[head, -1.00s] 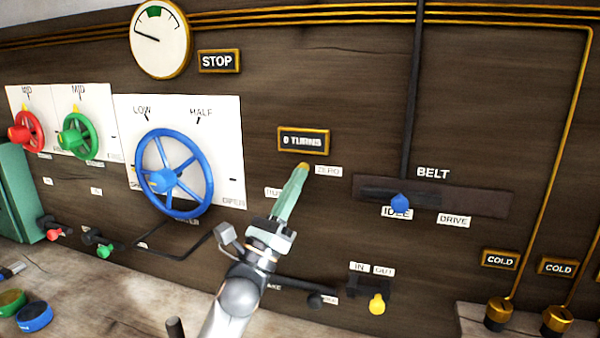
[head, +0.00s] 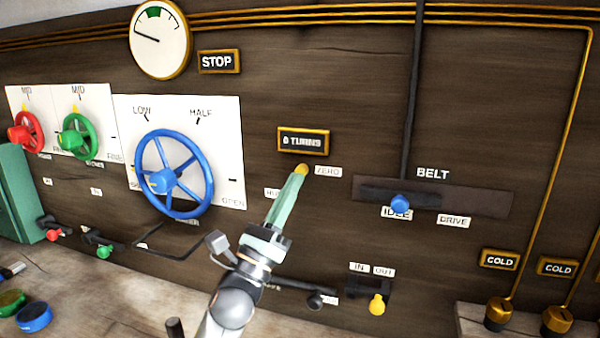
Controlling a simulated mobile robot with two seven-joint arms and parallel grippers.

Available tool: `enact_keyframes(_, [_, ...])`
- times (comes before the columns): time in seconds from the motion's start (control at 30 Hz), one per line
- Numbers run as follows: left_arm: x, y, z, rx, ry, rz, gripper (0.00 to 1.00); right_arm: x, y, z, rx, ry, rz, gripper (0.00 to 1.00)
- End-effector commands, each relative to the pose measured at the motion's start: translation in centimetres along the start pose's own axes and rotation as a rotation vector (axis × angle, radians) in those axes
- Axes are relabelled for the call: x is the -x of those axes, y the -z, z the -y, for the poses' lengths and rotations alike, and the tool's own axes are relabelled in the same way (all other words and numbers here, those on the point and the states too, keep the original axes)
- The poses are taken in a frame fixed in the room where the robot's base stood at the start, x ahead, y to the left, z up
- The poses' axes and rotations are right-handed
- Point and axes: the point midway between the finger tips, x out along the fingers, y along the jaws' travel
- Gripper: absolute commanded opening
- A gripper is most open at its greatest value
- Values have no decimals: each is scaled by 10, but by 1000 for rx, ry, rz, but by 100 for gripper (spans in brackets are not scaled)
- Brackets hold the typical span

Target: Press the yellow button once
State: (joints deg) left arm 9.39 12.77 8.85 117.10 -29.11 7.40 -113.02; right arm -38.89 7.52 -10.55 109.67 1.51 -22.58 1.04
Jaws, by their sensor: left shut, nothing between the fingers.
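The yellow button (head: 302,169) sits on the dark wooden wall, just left of the ZERO label (head: 328,171) and under the sign reading 0 TURNS (head: 303,141). My left gripper (head: 299,177) is shut and empty, its pale green fingers pointing up at the button. The fingertips are right at the lower edge of the button and cover part of it. I cannot tell whether they touch it. My right gripper is not in view.
A blue handwheel (head: 174,174) stands left of my arm, with a lever below it. To the right are the blue belt knob (head: 400,203) and a yellow-ended IN/OUT lever (head: 377,304).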

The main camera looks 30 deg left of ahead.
Motion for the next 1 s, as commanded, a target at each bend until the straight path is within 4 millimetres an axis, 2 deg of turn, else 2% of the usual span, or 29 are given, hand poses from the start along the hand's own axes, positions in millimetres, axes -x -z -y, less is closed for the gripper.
enact_keyframes(0.43, [30, -21, 21, 0, -1, -1, 0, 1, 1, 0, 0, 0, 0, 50])
enact_keyframes(1.0, [32, -23, 23, 0, 0, 0, 0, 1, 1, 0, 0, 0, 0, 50])
